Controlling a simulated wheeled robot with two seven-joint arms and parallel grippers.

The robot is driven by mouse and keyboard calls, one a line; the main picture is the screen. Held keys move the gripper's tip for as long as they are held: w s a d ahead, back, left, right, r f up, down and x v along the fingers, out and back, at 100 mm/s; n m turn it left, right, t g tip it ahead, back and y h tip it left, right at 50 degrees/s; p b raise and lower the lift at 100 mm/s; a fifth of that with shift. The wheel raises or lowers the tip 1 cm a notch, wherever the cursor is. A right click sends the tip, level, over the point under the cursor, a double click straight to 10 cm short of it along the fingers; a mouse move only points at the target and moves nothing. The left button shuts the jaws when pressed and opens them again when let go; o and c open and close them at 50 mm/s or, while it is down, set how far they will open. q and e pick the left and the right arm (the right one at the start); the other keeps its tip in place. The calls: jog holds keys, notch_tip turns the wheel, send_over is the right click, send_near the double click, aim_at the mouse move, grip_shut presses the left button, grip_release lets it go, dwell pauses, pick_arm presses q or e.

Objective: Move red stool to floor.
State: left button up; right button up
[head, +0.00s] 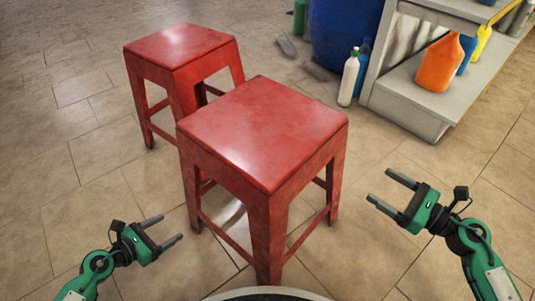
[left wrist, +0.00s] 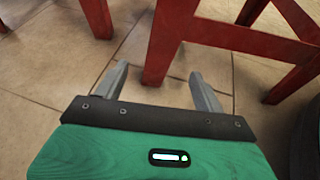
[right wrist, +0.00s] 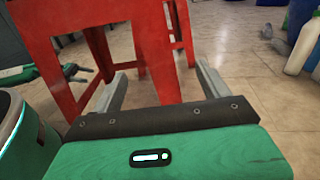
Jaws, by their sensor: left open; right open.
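Two red stools stand upright on the tiled floor (head: 90,220). The nearer red stool (head: 263,130) is in the middle of the head view, and the farther red stool (head: 182,47) is behind it to the left. My left gripper (head: 172,229) is open and empty, low to the left of the nearer stool. In the left wrist view a red leg (left wrist: 165,45) shows beyond its fingers. My right gripper (head: 377,187) is open and empty, to the right of the nearer stool. In the right wrist view red legs (right wrist: 152,45) show beyond its fingers. Neither gripper visibly touches a stool.
A grey shelf (head: 405,105) with an orange jug (head: 440,65) and other bottles stands at the back right. A white bottle (head: 349,78) and a blue drum (head: 342,35) stand beside it. Grey objects lie on the floor behind the stools. The floor at left is clear.

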aim_at(340, 163)
pick_arm(q)
jog(key=shift+w+d+f+m, duration=0.1)
jog(key=shift+d+f+m, duration=0.1)
jog(key=shift+m, duration=0.3)
pick_arm(e)
jog(key=shift+s+a+f+n, duration=0.1)
jog(key=shift+s+a+n, duration=0.1)
jog(key=shift+n, duration=0.3)
pick_arm(q)
jog(key=x, duration=1.3)
jog(key=shift+w+d+f, duration=0.2)
jog(key=shift+d+f, duration=0.05)
jog(key=shift+d, duration=0.05)
pick_arm(e)
jog(key=x, duration=1.4)
jog(key=shift+s, duration=0.15)
pick_arm(q)
jog(key=c, duration=1.4)
pick_arm(e)
jog(key=c, duration=1.4)
pick_arm(q)
grip_shut()
pick_arm(e)
grip_shut()
